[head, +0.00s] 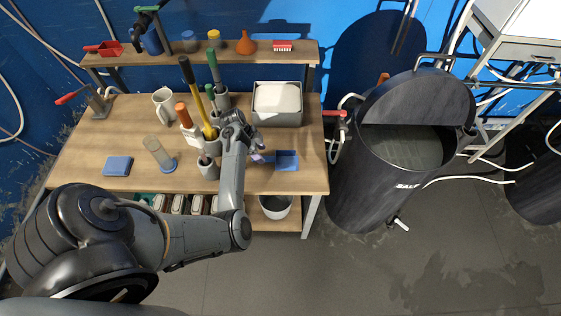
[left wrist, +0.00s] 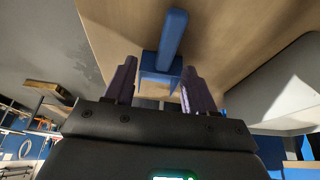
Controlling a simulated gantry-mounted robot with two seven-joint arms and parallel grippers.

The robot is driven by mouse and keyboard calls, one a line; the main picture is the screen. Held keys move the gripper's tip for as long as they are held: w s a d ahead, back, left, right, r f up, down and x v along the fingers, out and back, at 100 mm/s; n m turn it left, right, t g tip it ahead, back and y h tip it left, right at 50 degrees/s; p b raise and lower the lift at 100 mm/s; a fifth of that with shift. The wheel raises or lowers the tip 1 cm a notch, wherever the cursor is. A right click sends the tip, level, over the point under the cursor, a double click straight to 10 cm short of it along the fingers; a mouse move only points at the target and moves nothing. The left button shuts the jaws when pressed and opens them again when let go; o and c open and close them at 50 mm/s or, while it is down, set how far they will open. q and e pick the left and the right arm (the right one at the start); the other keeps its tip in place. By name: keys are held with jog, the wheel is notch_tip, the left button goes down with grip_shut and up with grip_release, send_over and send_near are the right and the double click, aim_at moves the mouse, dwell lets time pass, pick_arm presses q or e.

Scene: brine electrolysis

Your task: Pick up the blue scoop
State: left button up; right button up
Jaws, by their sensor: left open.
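The blue scoop (head: 287,161) lies near the front right edge of the wooden workbench (head: 310,178), its box end to the right. My left gripper (head: 258,158) is at the scoop's left side, near its handle, with the jaws open. In the left wrist view, the blue scoop (left wrist: 171,38) shows between and beyond the two purple fingers of my left gripper (left wrist: 160,66). Both fingers look clear of it. My arm hides part of the bench left of the scoop. My right gripper is not in view.
A grey bin (head: 277,118) stands behind the scoop. Holders with long-handled tools (head: 208,122) stand left of my forearm. A large dark barrel (head: 385,190) stands right of the bench. A blue sponge-like block (head: 118,166) lies at the left.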

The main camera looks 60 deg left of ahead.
aim_at(268, 158)
pick_arm(q)
jog(key=shift+w+a+x, duration=0.1)
jog(key=shift+w+x, duration=0.1)
jog(key=shift+x, duration=1.15)
jog(key=shift+w+a+x, duration=0.15)
jog(key=shift+w+x, duration=0.05)
jog(key=shift+x, duration=1.15)
jog(key=shift+w+d+f, duration=0.15)
jog(key=shift+w+f, duration=0.05)
jog(key=shift+f, duration=0.4)
grip_shut()
